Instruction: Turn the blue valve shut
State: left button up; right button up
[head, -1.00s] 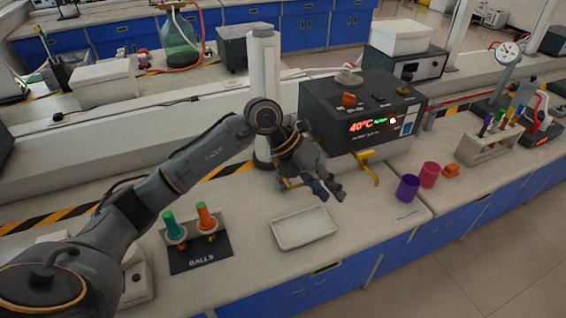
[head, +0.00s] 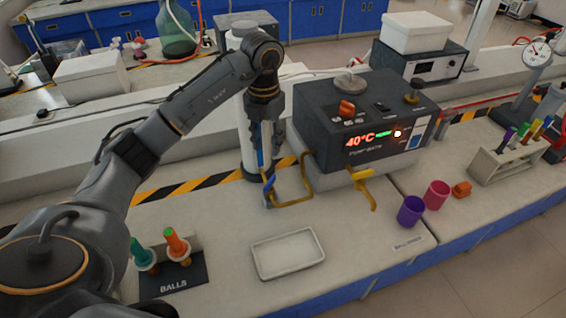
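The blue valve (head: 268,181) is a small blue handle on a brown-yellow pipe at the left of the dark temperature bath (head: 322,128). My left gripper (head: 266,150) points down just above it, in front of the white column. Its fingers look apart, one on each side of a blue strip. I cannot tell whether they touch the valve, and part of it is hidden by the gripper. A yellow valve handle (head: 362,175) sits at the front of the bath. My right gripper is not in view.
A white tray (head: 288,272) lies on the bench in front. The balls stand (head: 172,285) with green and orange pieces is at left. A purple cup (head: 411,211) and a pink cup (head: 437,195) stand right. The white column (head: 242,130) is close behind my gripper.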

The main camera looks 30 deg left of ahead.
pick_arm(q)
jog(key=p, duration=0.2)
send_over(269, 182)
jog(key=f, duration=0.6)
jog(key=shift+s, duration=0.25)
jog(key=f, duration=0.3)
jog(key=shift+w+f, duration=0.25)
notch_tip(269, 182, down, 3)
jog(key=shift+f+p, duration=0.1)
jog(key=shift+p, duration=0.3)
jog(key=shift+f, duration=0.35)
jog(key=shift+c, duration=0.6)
grip_shut()
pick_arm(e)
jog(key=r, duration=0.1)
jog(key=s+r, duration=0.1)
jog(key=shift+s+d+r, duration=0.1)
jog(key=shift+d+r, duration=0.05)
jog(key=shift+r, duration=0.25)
